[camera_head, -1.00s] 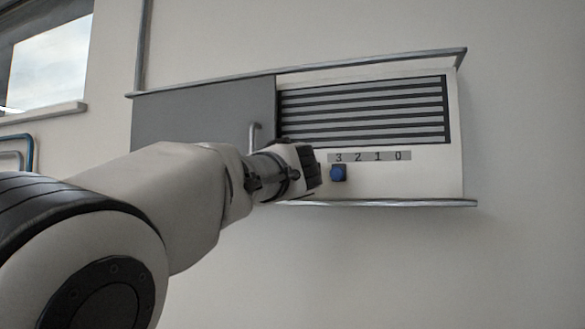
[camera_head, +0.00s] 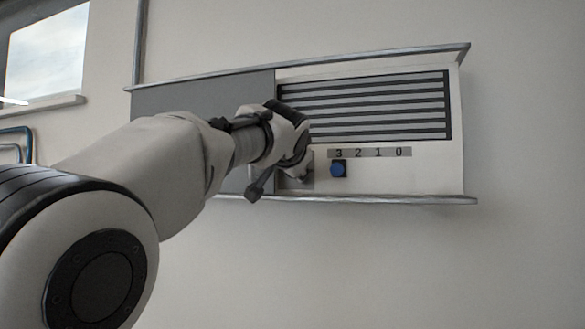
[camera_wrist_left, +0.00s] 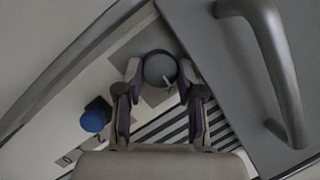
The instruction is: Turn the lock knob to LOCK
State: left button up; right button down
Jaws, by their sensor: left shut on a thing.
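The lock knob (camera_wrist_left: 158,66) is a round grey knob with a pale pointer mark, on a lighter square plate in the left wrist view. Its mark points to the lower right of that picture. My left gripper (camera_wrist_left: 160,72) has one finger on each side of the knob and is shut on it. In the head view my left gripper (camera_head: 301,168) is at the panel's lower left and hides the knob. No LOCK lettering is readable. My right gripper is not in view.
A blue knob (camera_head: 338,169) sits just right of my gripper, under a 3 2 1 0 strip (camera_head: 370,152). A slatted vent (camera_head: 365,108) is above. A grey door (camera_wrist_left: 225,70) with a bar handle (camera_wrist_left: 277,65) is close by. Metal rails edge the panel.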

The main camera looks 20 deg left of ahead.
pick_arm(q)
jog(key=shift+r+n+h, duration=0.3)
jog(key=shift+r+n, duration=0.05)
jog(key=shift+n, duration=0.05)
jog(key=o, duration=0.9)
jog(key=shift+o, duration=1.2)
jog(key=shift+w+f, duration=0.25)
jog(key=shift+f, duration=0.05)
